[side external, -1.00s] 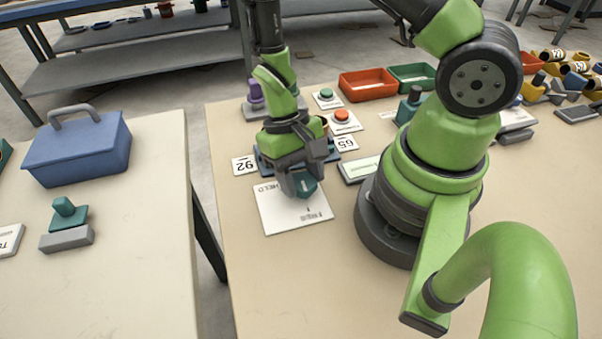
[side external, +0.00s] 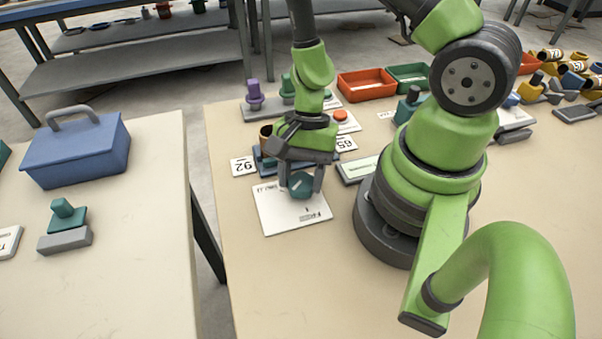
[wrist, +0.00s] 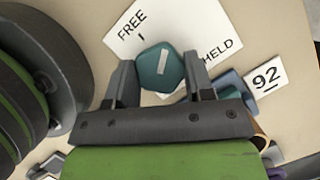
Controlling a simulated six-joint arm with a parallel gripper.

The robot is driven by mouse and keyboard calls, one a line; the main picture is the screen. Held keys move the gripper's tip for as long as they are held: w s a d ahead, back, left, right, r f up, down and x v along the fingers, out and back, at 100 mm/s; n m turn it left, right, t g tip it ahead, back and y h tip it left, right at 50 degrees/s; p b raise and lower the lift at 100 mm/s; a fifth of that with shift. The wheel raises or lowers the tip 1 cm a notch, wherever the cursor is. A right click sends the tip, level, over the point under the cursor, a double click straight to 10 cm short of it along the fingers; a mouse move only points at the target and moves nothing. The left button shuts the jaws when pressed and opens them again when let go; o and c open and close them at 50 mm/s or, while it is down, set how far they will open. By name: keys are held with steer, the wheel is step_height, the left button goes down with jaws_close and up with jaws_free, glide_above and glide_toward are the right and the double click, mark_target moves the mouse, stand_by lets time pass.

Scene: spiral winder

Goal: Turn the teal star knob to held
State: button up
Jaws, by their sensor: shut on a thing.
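The teal star knob (wrist: 158,76) sits on a white plate (wrist: 196,25) marked FREE and HELD. A white line on the knob's top points up in the wrist view, between the two words. My gripper (wrist: 160,84) is shut on the knob, one finger on each side. In the side view the knob (side external: 301,187) shows below my gripper (side external: 299,183), over the white plate (side external: 286,218). The HELD end of the plate is partly hidden by a finger in the wrist view.
Behind the plate stands a blue fixture (side external: 264,164) between cards 92 (side external: 243,166) and 65 (side external: 346,143). A display box (side external: 358,170) lies to the right. Red (side external: 366,84) and green (side external: 408,77) trays stand further back. The table in front of the plate is clear.

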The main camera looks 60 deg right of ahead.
steer(key=shift+m+t, duration=0.8)
steer(key=shift+m, duration=1.2)
steer(key=o, duration=0.9)
